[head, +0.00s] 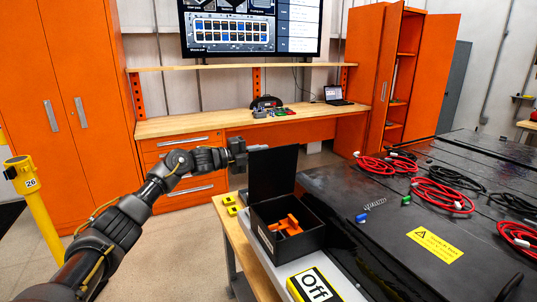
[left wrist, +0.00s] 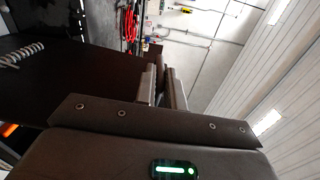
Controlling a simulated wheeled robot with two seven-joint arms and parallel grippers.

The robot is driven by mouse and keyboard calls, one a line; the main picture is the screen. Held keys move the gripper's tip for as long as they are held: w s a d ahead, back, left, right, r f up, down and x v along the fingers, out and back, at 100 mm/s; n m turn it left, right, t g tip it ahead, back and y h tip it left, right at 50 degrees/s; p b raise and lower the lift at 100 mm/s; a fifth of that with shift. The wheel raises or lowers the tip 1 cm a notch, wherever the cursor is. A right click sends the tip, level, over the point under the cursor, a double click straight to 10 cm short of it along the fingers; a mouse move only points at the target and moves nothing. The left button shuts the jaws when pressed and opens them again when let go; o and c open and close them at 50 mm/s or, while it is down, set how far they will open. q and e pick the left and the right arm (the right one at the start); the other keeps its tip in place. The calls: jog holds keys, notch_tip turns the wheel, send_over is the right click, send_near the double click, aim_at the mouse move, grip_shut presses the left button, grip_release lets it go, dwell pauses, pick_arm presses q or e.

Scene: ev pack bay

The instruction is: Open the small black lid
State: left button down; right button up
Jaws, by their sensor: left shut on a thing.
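The small black lid (head: 272,176) stands upright, raised at the back left of a black box (head: 303,247). Orange parts (head: 287,225) lie inside the open box. My left gripper (head: 244,147) is at the upper left edge of the lid and is shut on it. In the left wrist view, the lid (left wrist: 75,85) is a dark panel reaching in from the left to the fingers (left wrist: 162,88). The exact contact is hard to see in the dark. My right gripper is not in view.
A large black battery pack (head: 380,210) with red and black cables (head: 440,195) fills the right. A wooden workbench (head: 215,122) stands behind.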

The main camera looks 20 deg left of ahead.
pick_arm(q)
jog(key=shift+w+a, duration=0.1)
dwell(0.3)
jog(key=c, duration=1.5)
grip_release()
jog(key=shift+s+a+f, duration=0.15)
jog(key=shift+s+a, duration=0.05)
jog(key=shift+s, duration=0.1)
jog(key=shift+b+v, duration=2.1)
jog(key=shift+v, duration=2.95)
